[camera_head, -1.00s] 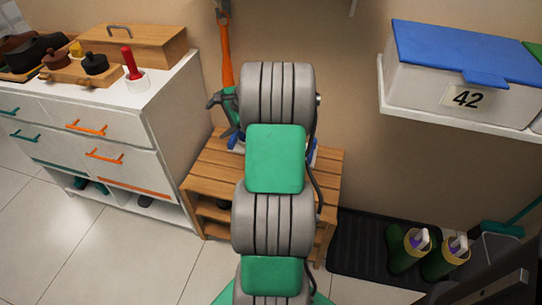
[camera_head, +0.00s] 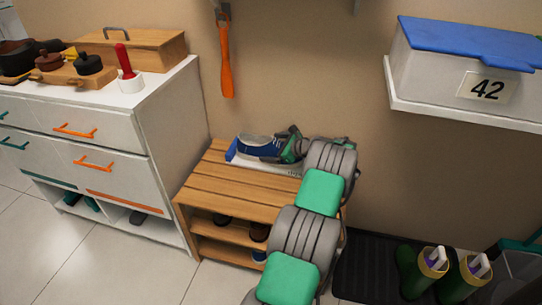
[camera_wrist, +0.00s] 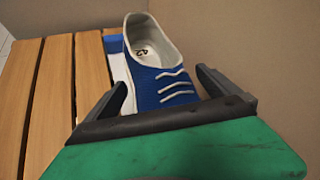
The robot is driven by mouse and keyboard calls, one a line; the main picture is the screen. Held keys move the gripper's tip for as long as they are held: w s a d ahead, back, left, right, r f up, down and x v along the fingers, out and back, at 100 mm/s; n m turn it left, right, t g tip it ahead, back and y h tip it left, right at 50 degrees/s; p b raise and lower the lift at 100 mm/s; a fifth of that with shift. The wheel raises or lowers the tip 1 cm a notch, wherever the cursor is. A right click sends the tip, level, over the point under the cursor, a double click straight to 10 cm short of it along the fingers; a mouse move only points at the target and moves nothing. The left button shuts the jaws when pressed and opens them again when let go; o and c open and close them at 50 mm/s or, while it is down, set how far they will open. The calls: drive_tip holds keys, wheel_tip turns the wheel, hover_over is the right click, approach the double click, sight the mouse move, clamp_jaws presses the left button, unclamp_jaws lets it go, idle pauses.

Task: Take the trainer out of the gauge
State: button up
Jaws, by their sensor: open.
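The trainer (camera_head: 257,145) is blue with a white sole and white laces. It sits in the gauge, a white and blue measuring device (camera_head: 236,158), on top of the slatted wooden bench. In the wrist view the trainer (camera_wrist: 158,72) shows its open collar and the number 42 inside, with the gauge's blue and white end (camera_wrist: 116,58) at its left. My gripper (camera_head: 283,147) is at the trainer's toe end. In the wrist view its open fingers (camera_wrist: 162,88) stand on either side of the toe. Contact cannot be told. The toe's tip is hidden behind my gripper.
The wooden bench (camera_head: 212,180) has clear slats left of the gauge and shoes on lower shelves. An orange shoehorn (camera_head: 226,65) hangs on the wall behind. A white cabinet (camera_head: 165,125) stands left. A box marked 42 (camera_head: 455,75) sits on a shelf at right, above green boots (camera_head: 430,268).

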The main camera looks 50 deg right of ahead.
drive_tip(key=shift+c, duration=0.3)
drive_tip(key=c, duration=1.4)
drive_tip(key=shift+r, duration=0.1)
drive_tip(key=shift+c, duration=0.5)
drive_tip(key=shift+r, duration=0.1)
